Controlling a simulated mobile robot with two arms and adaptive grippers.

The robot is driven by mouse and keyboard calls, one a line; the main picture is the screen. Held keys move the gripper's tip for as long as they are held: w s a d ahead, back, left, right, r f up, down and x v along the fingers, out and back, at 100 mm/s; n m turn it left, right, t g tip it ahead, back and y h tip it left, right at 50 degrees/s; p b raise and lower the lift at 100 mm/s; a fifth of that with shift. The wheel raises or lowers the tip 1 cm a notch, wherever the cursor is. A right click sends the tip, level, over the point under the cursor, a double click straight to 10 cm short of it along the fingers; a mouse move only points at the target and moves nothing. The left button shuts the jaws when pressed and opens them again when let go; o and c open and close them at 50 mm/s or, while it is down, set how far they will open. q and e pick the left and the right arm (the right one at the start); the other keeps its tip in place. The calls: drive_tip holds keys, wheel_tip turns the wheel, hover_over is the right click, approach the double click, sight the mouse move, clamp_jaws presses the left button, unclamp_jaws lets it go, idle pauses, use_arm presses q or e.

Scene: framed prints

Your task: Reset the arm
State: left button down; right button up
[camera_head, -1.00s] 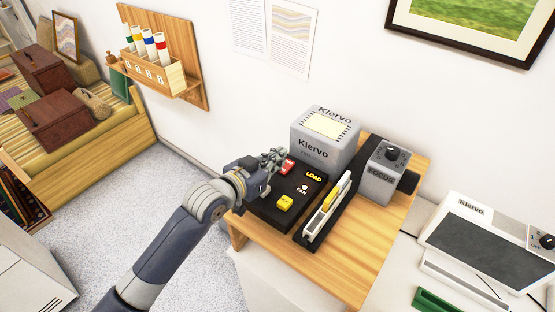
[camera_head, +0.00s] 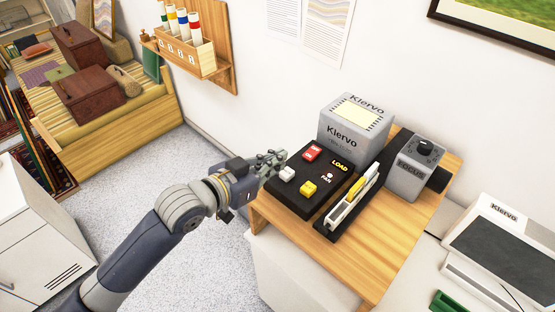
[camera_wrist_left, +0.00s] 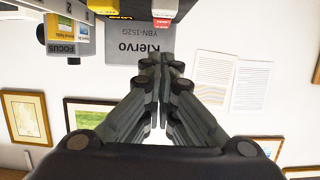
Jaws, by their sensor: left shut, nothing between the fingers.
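My left gripper (camera_head: 270,160) is shut and empty. In the head view it is at the left edge of the black control panel (camera_head: 296,205), and I cannot tell whether it touches it. In the left wrist view its fingers (camera_wrist_left: 160,62) are together in front of the grey Kiervo box (camera_wrist_left: 112,42). The panel carries a red switch (camera_head: 312,152), a white button (camera_head: 287,174) and a yellow button (camera_head: 308,188). My right gripper is in neither view.
The panel, the Kiervo box, a slider unit (camera_head: 352,198) and a grey FOCUS box (camera_head: 412,172) stand on a wooden table (camera_head: 385,245). A wall rack (camera_head: 187,55) holds several colour-capped tubes. A white device (camera_head: 500,235) is at the right.

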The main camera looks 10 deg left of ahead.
use_arm(q)
drive_tip(key=shift+s, duration=0.1)
drive_tip(key=s+a+f+n+g+y, duration=0.35)
drive_tip(key=s+a+f, duration=0.35)
drive_tip(key=s+f, duration=0.45)
drive_tip(key=s+a+f+n+g+y, duration=0.2)
drive_tip(key=s+a+f+g+y, duration=0.5)
drive_tip(key=s, duration=0.7)
wheel_tip(320, 180, down, 27)
drive_tip(key=s+h+b, duration=0.1)
drive_tip(key=h, duration=0.1)
drive_tip(key=s+a+f+b, duration=0.1)
drive_tip(key=s+a+f, duration=0.1)
drive_tip(key=s+f, duration=1.5)
drive_tip(key=shift+s+a+f+m, duration=0.2)
drive_tip(key=shift+a+f+m, duration=0.15)
drive_tip(key=shift+f, duration=0.45)
